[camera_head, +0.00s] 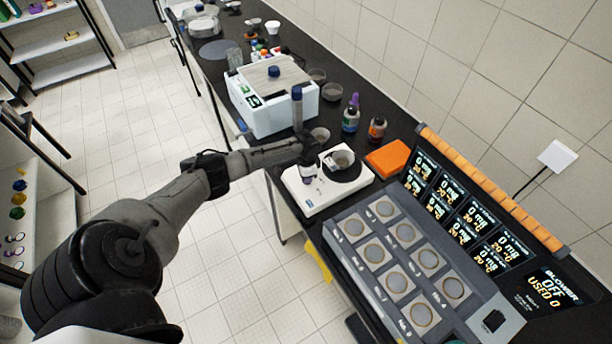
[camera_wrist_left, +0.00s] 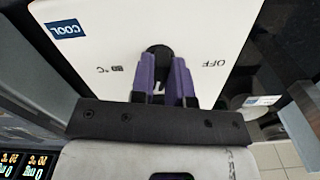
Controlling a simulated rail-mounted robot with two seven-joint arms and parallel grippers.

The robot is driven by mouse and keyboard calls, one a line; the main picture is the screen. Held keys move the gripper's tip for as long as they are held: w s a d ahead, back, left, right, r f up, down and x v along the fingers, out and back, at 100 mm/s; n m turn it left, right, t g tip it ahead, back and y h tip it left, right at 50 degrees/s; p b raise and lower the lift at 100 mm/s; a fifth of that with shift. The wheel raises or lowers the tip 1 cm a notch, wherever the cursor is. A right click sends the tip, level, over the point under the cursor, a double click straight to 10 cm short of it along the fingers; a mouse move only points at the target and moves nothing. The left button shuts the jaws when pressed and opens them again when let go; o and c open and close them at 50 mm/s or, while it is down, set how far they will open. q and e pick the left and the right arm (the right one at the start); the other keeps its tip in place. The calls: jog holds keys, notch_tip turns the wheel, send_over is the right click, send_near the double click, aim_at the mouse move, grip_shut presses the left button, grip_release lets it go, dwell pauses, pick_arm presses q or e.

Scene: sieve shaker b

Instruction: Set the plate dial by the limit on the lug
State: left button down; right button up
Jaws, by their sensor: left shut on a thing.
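The hot plate (camera_head: 325,199) is a white box with a dark round top, and a small grey cup (camera_head: 341,160) stands on that top. Its front panel (camera_wrist_left: 215,25) shows in the left wrist view, with a blue COOL label, a °C marking and the word OFF. The plate dial (camera_wrist_left: 158,51) is a black knob on this panel. My left gripper (camera_wrist_left: 160,77) has its purple fingers shut on the dial, one on each side. In the head view my left gripper (camera_head: 307,172) is at the plate's front. I cannot make out a lug or its limit.
An orange block (camera_head: 388,158) lies right of the plate. A console (camera_head: 400,262) with round wells and lit displays stands in front. A white box machine (camera_head: 272,98), small bottles (camera_head: 351,115) and bowls stand farther back on the black bench. The tiled floor left is open.

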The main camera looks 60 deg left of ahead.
pick_arm(q)
jog(key=shift+m, duration=0.8)
jog(key=shift+w+r, duration=0.1)
jog(key=c, duration=1.1)
grip_release()
notch_tip(320, 180, up, 14)
